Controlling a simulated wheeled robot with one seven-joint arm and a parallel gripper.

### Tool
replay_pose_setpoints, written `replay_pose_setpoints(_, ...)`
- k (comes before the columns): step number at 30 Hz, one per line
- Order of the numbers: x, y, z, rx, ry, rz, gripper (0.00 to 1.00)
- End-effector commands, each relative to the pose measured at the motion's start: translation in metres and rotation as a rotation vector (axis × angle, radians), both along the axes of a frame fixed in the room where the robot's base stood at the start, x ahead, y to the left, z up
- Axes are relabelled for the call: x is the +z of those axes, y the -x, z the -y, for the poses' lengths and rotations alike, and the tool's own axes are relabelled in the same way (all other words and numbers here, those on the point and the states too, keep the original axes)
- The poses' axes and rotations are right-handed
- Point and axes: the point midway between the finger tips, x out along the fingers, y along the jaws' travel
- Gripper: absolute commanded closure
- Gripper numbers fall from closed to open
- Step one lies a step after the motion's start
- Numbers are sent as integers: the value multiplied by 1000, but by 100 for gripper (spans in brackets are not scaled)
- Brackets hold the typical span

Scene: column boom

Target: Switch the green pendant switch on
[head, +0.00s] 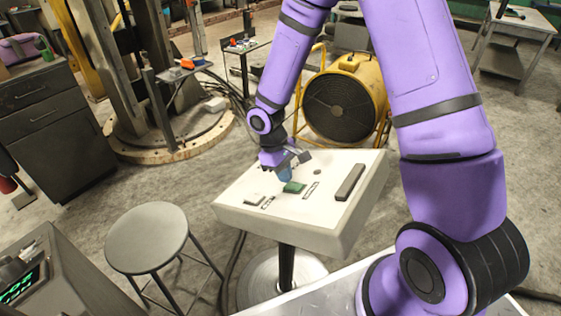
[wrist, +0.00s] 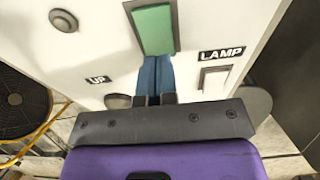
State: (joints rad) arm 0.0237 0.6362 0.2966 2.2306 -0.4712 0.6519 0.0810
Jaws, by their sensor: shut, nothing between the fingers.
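The green switch (head: 294,188) is a rectangular rocker on the pale top of a pedestal console (head: 320,239). In the wrist view the green switch (wrist: 154,30) sits in a dark frame at the top middle. My gripper (head: 285,175) is over the console, just beside the switch. Its blue fingers (wrist: 156,62) are pressed together, empty, with their tips at the near end of the switch. I cannot tell whether they touch it. The tips hide part of that end. Which way the rocker is tipped is not clear.
The console also bears a white switch (wrist: 213,80) by a LAMP label (wrist: 222,53), a round button (wrist: 118,101) by an UP label (wrist: 98,79), a round knob (wrist: 63,20) and a dark bar (head: 350,182). A stool (head: 147,237) and a yellow fan (head: 345,100) stand nearby.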

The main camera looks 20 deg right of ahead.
Motion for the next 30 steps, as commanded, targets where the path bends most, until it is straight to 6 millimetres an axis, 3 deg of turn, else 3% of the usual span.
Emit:
replay_pose_setpoints(6,-9,3,2,-1,0,0,100)
replay_pose_setpoints(30,-12,4,3,-1,22,-34,100)
